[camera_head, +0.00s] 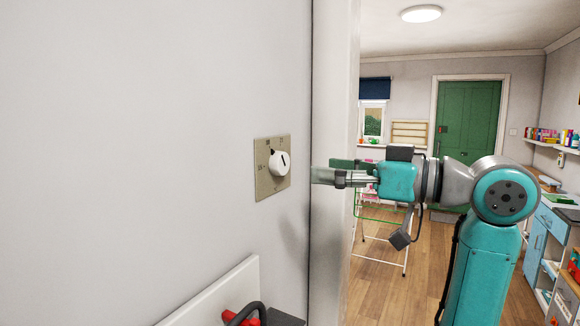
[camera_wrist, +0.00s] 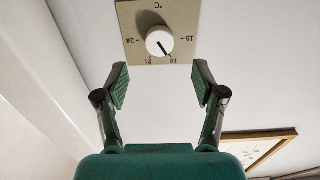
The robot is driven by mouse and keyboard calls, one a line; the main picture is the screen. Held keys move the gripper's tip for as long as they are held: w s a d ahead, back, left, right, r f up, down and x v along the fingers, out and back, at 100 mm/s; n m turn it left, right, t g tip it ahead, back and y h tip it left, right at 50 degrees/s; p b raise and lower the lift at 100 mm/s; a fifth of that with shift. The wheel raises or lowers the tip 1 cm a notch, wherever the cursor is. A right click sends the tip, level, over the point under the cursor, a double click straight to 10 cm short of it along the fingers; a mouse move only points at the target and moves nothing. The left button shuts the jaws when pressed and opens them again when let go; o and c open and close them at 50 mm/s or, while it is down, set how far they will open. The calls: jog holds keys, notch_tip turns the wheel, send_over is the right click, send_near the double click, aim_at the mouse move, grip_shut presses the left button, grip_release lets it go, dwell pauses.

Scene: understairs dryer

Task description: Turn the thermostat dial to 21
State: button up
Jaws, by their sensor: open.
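The thermostat is a beige square plate (camera_head: 268,189) on the pale wall with a round white dial (camera_head: 280,163). In the wrist view the plate (camera_wrist: 131,17) appears upside down, with °C, 15, 18, 21 and 24 marked around the dial (camera_wrist: 158,39). The dark line on the dial points toward the 18 mark. My gripper (camera_head: 330,170) is open and empty, to the right of the dial in the head view and apart from it. In the wrist view its fingers (camera_wrist: 161,84) stand either side of the dial's line, short of the plate.
A white wall edge or frame (camera_head: 334,245) stands behind my gripper. Below the thermostat is a white panel (camera_head: 222,293) with a red and black object (camera_head: 245,317). A drying rack (camera_head: 381,228) and a green door (camera_head: 467,115) are farther back. The wall around the plate is clear.

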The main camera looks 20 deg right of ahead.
aim_at(284, 164)
jog(key=x, duration=0.7)
jog(key=shift+w+a, duration=0.2)
jog(key=shift+w, duration=0.1)
jog(key=c, duration=1.1)
jog(key=shift+c, duration=0.2)
jog(key=shift+m, duration=0.3)
jog(key=m, duration=0.5)
jog(key=shift+s+m, duration=0.1)
jog(key=shift+m, duration=0.2)
jog(key=m, duration=0.5)
jog(key=shift+r, duration=0.1)
jog(key=shift+m, duration=0.4)
